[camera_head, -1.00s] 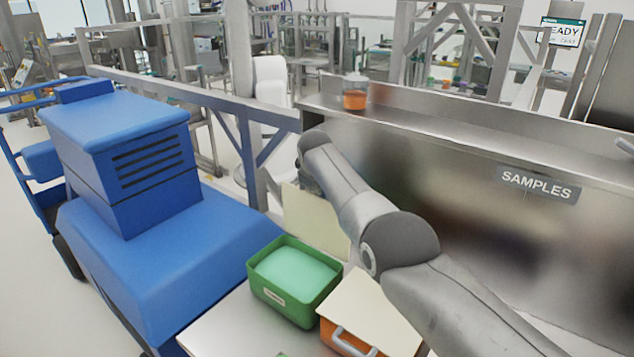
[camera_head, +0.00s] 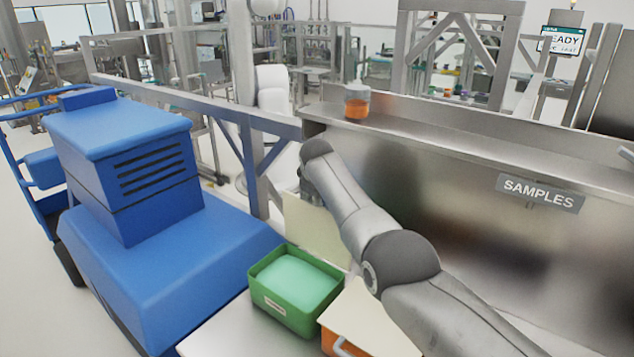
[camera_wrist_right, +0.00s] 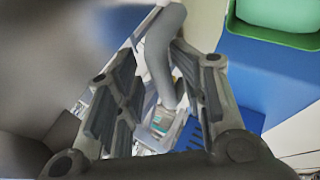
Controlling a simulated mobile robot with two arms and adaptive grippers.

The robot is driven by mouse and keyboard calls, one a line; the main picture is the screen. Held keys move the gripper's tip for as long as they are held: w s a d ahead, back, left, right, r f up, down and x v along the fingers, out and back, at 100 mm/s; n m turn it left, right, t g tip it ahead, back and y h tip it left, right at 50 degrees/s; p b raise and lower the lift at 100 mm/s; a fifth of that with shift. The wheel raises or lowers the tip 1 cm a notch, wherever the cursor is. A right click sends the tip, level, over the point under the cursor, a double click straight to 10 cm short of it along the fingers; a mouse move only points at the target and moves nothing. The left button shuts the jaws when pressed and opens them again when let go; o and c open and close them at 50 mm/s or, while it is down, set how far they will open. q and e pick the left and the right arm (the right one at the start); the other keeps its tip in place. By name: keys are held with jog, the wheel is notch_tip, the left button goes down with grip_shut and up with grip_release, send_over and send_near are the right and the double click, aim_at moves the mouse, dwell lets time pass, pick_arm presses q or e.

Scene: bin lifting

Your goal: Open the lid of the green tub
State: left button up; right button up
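The green tub (camera_head: 283,313) stands on the light table in the lower middle of the head view. Its top is uncovered and a pale green surface shows inside. A cream lid panel (camera_head: 312,228) stands raised and leaning back behind the tub's rear rim, partly covered by my right arm. In the right wrist view the green tub (camera_wrist_right: 290,38) shows at the top right corner, apart from the fingers. My right gripper (camera_wrist_right: 155,62) is open, with nothing between its fingers; in the head view it is mostly hidden beyond my forearm. My left gripper is not in view.
An orange tub (camera_head: 338,346) with a cream lid on top stands right beside the green one. A large blue machine (camera_head: 190,270) is at left. A steel wall marked SAMPLES rises behind my right arm, with an orange-filled jar (camera_head: 357,104) on its ledge.

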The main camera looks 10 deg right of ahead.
jog(key=v, duration=1.1)
jog(key=shift+s, duration=0.15)
jog(key=shift+a+r, duration=0.1)
dwell(0.3)
